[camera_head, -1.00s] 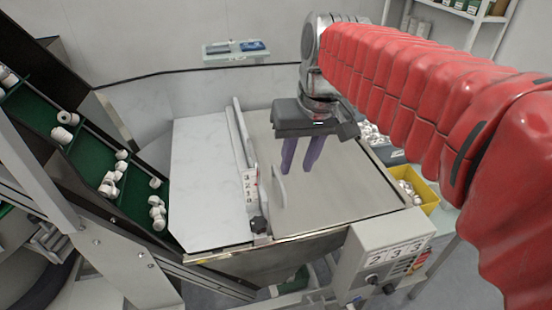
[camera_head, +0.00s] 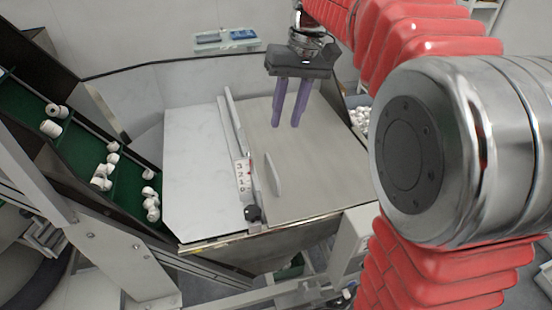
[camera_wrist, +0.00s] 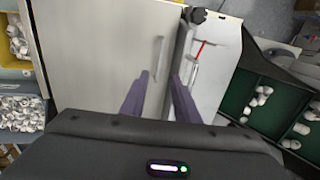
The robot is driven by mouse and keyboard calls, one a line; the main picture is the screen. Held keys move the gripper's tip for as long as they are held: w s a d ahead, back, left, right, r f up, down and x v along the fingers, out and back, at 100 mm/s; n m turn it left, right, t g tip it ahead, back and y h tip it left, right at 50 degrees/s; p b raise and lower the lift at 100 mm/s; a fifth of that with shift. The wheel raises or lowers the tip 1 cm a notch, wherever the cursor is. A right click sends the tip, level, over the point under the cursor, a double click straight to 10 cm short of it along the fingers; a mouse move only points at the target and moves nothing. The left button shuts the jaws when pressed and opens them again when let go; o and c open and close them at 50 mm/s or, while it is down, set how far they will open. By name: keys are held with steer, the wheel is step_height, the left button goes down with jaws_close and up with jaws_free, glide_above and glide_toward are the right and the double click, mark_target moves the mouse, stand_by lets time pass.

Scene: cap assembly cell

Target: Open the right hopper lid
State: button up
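The right hopper lid (camera_head: 320,165) is a flat beige panel lying closed. A thin upright handle (camera_head: 273,175) stands near its left edge, and it also shows in the wrist view (camera_wrist: 157,58). My gripper (camera_head: 286,122) has two purple fingers spread apart with nothing between them. It is over the far part of the right lid, beyond the handle and apart from it. In the wrist view my gripper (camera_wrist: 159,76) points toward the lid, with the handle ahead between its finger lines.
A pale left lid (camera_head: 203,170) lies beside it, past a raised divider with a number label (camera_head: 243,175) and a black knob (camera_head: 253,213). A green conveyor (camera_head: 80,150) with white caps slopes at left. A yellow bin (camera_wrist: 22,70) with caps stands beside the hopper.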

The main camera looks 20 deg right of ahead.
mark_target(273, 168)
steer(key=shift+f, duration=0.15)
steer(key=a+f, duration=0.1)
steer(key=f, duration=0.3)
steer(key=a+f, duration=0.1)
steer(key=f, duration=0.8)
steer(key=shift+a+f, duration=0.15)
steer(key=shift+a, duration=0.25)
jaws_close()
